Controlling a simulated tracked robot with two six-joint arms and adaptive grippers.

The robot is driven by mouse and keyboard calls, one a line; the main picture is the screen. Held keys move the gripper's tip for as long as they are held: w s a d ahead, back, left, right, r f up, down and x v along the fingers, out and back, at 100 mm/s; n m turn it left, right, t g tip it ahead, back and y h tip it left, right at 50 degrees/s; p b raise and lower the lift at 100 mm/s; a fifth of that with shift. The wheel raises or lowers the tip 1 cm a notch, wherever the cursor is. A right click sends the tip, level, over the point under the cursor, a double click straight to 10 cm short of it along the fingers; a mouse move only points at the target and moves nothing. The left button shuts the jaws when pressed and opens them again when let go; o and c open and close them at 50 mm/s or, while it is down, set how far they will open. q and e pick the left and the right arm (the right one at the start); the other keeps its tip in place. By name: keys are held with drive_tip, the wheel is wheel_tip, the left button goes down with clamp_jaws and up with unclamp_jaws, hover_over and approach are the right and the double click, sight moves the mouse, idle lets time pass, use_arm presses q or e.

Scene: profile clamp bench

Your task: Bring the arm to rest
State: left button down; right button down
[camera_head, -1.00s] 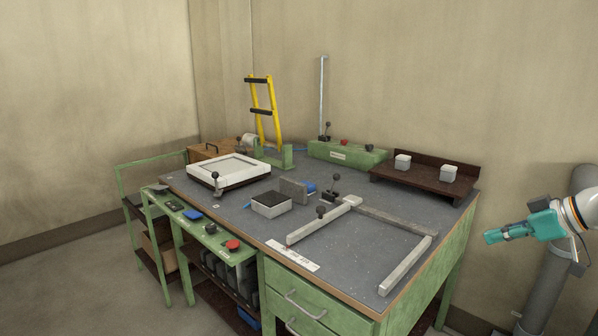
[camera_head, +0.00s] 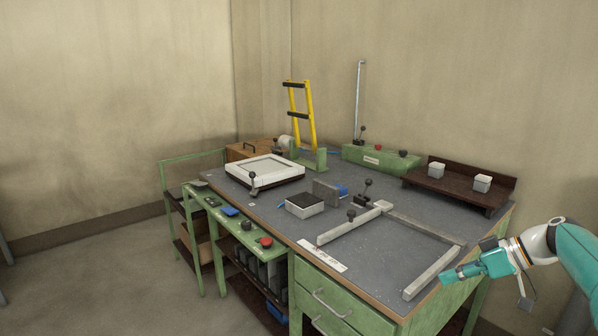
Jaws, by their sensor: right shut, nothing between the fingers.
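My right gripper (camera_head: 460,274) is at the right of the head view, teal, with its fingers together and nothing held. Its arm comes in from the right edge. The fingertips point left and appear close to the right bar of the metal profile frame (camera_head: 435,273) on the bench; I cannot tell whether they touch or how high above it they are. My left gripper is not in view.
The bench (camera_head: 282,219) has a grey top and green drawers. A white framed tray (camera_head: 264,169), a grey box (camera_head: 305,206) and a small lever clamp (camera_head: 367,190) stand on it. A brown shelf (camera_head: 458,190) holds two white blocks. Floor at the left is free.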

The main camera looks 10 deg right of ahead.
drive_tip(key=s+a+f+m+g+p, duration=0.1)
drive_tip(key=s+a+f+g+p, duration=0.2)
drive_tip(key=a+f, duration=0.9)
drive_tip(key=s+a+f+g+p, duration=0.15)
drive_tip(key=a+f+g, duration=0.25)
drive_tip(key=a+f, duration=0.8)
drive_tip(key=s+a+f+m+h, duration=0.2)
drive_tip(key=s+a+f+m, duration=0.1)
drive_tip(key=s, duration=0.6)
drive_tip(key=s+a+f+m+t+h, duration=0.1)
drive_tip(key=s+a+f+m+h, duration=0.1)
drive_tip(key=s+a+f, duration=0.3)
drive_tip(key=s+f+m, duration=0.1)
drive_tip(key=s+f, duration=0.2)
drive_tip(key=s, duration=0.2)
drive_tip(key=shift+a+f+m, duration=0.2)
drive_tip(key=shift+a+m, duration=0.1)
drive_tip(key=shift+m, duration=0.1)
drive_tip(key=shift+p, duration=0.3)
